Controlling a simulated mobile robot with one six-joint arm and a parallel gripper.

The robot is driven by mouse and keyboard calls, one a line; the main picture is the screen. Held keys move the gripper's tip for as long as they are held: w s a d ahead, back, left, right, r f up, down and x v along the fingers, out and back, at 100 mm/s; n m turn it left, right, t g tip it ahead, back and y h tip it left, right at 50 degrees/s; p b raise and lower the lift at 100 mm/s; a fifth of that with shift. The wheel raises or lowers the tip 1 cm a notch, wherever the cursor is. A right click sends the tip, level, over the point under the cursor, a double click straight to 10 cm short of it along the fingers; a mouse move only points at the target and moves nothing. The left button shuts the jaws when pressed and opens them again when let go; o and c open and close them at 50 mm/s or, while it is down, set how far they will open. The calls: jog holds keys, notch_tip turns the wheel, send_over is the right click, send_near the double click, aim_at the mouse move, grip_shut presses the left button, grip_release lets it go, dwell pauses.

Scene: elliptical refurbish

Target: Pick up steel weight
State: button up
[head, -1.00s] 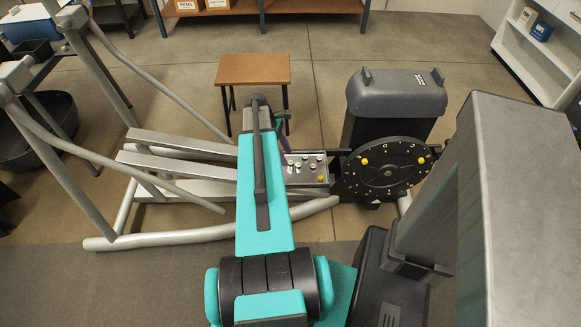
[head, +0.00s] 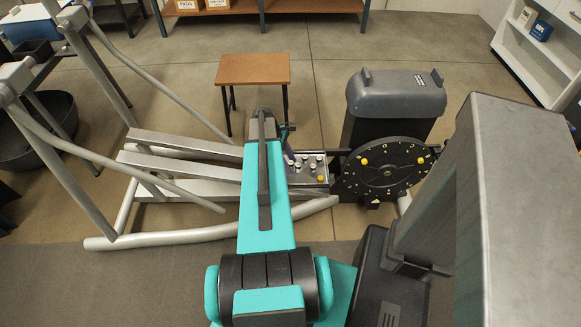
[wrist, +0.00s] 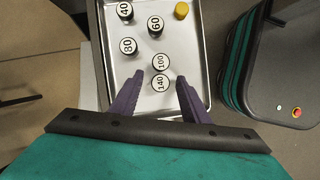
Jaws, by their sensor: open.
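Several round weights stand in a shallow metal tray (wrist: 189,62), which also shows in the head view (head: 316,183). In the wrist view they are labelled 40 (wrist: 125,11), 60 (wrist: 156,26), 80 (wrist: 128,48), 100 (wrist: 161,62) and 140 (wrist: 160,83); one has a plain yellow top (wrist: 181,10). I cannot tell which one is the steel weight. My gripper (wrist: 159,79) is open, with purple fingers reaching over the tray's near end. The 140 weight appears between the fingertips, with 100 just beyond; contact does not show. In the head view my arm hides part of the tray.
A black disc with yellow knobs (head: 386,172) and a grey-topped housing (head: 397,95) stand right of the tray. Silver elliptical rails (head: 190,143) lie to the left. A small brown-topped stool (head: 253,69) stands behind. Open floor lies beyond.

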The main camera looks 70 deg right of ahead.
grip_shut()
dwell(0.3)
jog(key=shift+r, duration=0.2)
jog(key=shift+r, duration=0.5)
jog(key=shift+s+a+r+b, duration=0.1)
jog(key=shift+a+r+b, duration=0.1)
jog(key=shift+r, duration=0.4)
jog(key=shift+s+a+r+b, duration=0.1)
jog(key=shift+a+r+b, duration=0.05)
jog(key=shift+r, duration=0.4)
jog(key=s+a+p, duration=0.3)
jog(key=a+p, duration=0.1)
jog(key=a, duration=0.2)
jog(key=s+a+r+p, duration=0.1)
jog(key=s+a+p, duration=0.3)
jog(key=a, duration=0.3)
jog(key=shift+a+r, duration=0.15)
jog(key=shift+r, duration=0.15)
